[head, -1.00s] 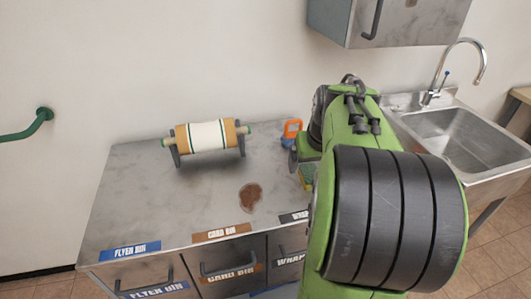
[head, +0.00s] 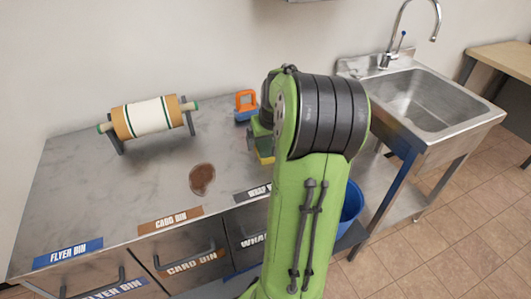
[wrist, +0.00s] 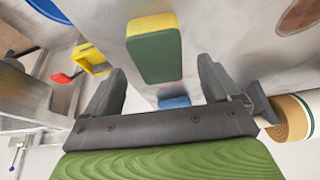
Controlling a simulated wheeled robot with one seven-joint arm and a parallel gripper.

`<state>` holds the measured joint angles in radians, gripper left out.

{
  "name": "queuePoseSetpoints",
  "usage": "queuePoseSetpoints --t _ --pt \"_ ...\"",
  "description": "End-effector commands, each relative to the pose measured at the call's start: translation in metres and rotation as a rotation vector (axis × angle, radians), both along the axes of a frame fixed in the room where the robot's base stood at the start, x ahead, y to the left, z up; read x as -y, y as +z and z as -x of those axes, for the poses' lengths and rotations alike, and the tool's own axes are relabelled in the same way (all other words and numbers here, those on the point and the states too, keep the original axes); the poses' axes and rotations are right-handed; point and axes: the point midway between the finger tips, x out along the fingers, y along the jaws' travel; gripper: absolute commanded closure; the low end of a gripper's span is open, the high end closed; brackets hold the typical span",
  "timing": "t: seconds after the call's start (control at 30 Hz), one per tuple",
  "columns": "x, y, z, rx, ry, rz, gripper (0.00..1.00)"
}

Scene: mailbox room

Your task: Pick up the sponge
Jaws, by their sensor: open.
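The sponge (wrist: 154,50) is a green and yellow block on the grey counter, seen in the wrist view just ahead of my fingertips. In the head view a yellow part of the sponge (head: 265,157) shows beside my green arm, which hides the rest. My gripper (wrist: 162,68) is open and empty, its two dark fingers spread wide. In the picture the sponge lies beyond the gap between them. I cannot tell the height of the fingers above the counter.
An orange and blue item (head: 245,106) stands behind the sponge. A paper roll on a stand (head: 148,117) and a brown stain (head: 202,179) are to the left on the counter (head: 95,185). A sink (head: 430,100) and blue bucket (head: 351,203) are to the right.

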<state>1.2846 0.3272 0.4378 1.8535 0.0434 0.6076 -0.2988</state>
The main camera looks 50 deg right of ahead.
Motion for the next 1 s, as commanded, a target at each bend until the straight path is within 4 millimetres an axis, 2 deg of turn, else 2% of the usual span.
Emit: queuePoseSetpoints --t 0.03,0.17,0.63,1.0 --pt "0.002 -0.015 -0.002 -0.001 -0.001 -0.004 0.11" --pt "0.007 -0.035 -0.009 0.000 0.000 -0.003 0.11" --pt "0.008 -0.036 -0.011 0.000 0.000 0.000 0.11" --pt "0.008 -0.036 -0.010 -0.001 -0.001 -0.001 0.65"
